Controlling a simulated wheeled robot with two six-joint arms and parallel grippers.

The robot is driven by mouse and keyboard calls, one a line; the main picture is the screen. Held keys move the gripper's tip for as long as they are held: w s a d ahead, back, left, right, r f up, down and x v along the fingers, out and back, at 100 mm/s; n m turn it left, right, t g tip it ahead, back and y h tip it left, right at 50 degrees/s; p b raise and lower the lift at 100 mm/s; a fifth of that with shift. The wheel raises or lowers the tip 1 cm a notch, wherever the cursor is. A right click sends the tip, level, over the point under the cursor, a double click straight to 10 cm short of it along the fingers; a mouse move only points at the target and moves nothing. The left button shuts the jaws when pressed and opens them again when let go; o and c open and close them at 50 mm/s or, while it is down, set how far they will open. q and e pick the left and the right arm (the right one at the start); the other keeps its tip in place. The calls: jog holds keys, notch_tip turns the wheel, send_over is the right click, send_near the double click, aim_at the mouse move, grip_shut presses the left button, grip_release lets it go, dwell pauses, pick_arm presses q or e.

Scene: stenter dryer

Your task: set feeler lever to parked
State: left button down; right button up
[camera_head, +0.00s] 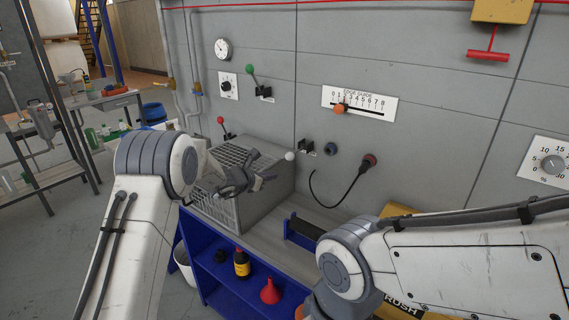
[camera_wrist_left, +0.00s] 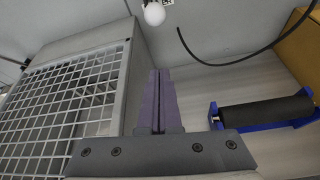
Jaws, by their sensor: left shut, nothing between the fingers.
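Three knobbed levers are on the grey panel: one with a green knob (camera_head: 251,70), one with a red knob (camera_head: 221,120) and one with a white knob (camera_head: 290,155). Their labels are too small to read, so I cannot tell which is the feeler lever. The white-knobbed one sticks out from its small dark mount (camera_head: 305,148); its knob also shows at the top of the left wrist view (camera_wrist_left: 154,14). My left gripper (camera_head: 270,179) is shut and empty, below and left of the white knob, apart from it. Its closed fingers show in the wrist view (camera_wrist_left: 159,75). My right gripper is out of view.
A grey mesh-sided box (camera_head: 265,165) stands close beside my left gripper. A black cable (camera_head: 340,200) hangs from a plug on the panel. A black roller in a blue holder (camera_wrist_left: 262,110) lies to the right. A blue shelf below holds a bottle (camera_head: 242,264) and a red funnel (camera_head: 270,292).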

aim_at(295, 153)
pick_arm(q)
jog(key=w+d+p, duration=0.4)
jog(key=w+p, duration=0.2)
jog(key=shift+d+r, duration=0.3)
jog(key=shift+r, duration=0.15)
